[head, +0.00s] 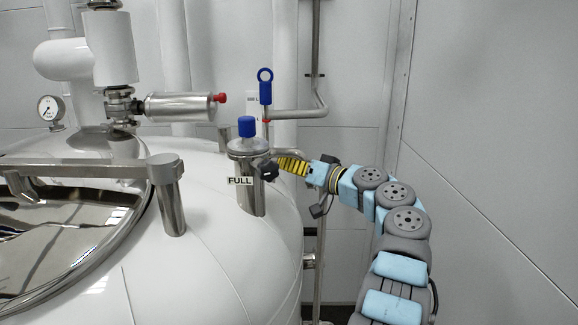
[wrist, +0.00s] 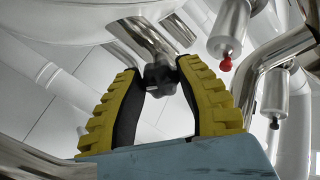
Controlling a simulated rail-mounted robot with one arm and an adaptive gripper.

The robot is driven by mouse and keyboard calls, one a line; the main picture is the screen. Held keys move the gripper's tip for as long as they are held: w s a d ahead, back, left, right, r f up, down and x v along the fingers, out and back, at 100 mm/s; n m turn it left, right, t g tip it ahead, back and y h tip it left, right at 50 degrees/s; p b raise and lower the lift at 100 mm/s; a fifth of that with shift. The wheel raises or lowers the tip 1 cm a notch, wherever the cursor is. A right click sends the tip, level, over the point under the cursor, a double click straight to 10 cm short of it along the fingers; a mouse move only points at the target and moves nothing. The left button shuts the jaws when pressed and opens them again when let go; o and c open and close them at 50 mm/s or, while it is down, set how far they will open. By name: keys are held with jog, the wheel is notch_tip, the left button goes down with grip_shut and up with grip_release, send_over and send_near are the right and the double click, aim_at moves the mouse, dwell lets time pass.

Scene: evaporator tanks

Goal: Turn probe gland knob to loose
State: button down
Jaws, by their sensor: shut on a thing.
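The probe gland knob (head: 268,171) is a small dark lobed knob on the side of the upright steel cylinder with the FULL label (head: 240,181). My gripper (head: 283,165) reaches it from the right, with yellow ribbed fingers. In the wrist view the knob (wrist: 160,80) sits between the two fingertips, and the gripper is shut on it. The fingers partly cover the knob's sides. I cannot tell how far the knob is turned.
A blue cap (head: 246,127) tops the cylinder. A blue ring-handled valve (head: 265,85) and steel pipe (head: 300,112) stand close behind. A steel canister with a red tip (head: 180,107) lies left. The domed white tank (head: 220,270) fills the front. Open space lies right.

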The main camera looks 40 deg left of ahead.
jog(key=shift+a+f+n, duration=0.1)
jog(key=shift+a+n, duration=0.05)
jog(key=shift+n, duration=1.05)
jog(key=c, duration=0.6)
grip_release()
jog(key=shift+s, duration=0.1)
jog(key=shift+d, duration=0.2)
jog(key=d, duration=1.1)
jog(key=shift+w+d, duration=0.2)
jog(key=shift+d, duration=0.15)
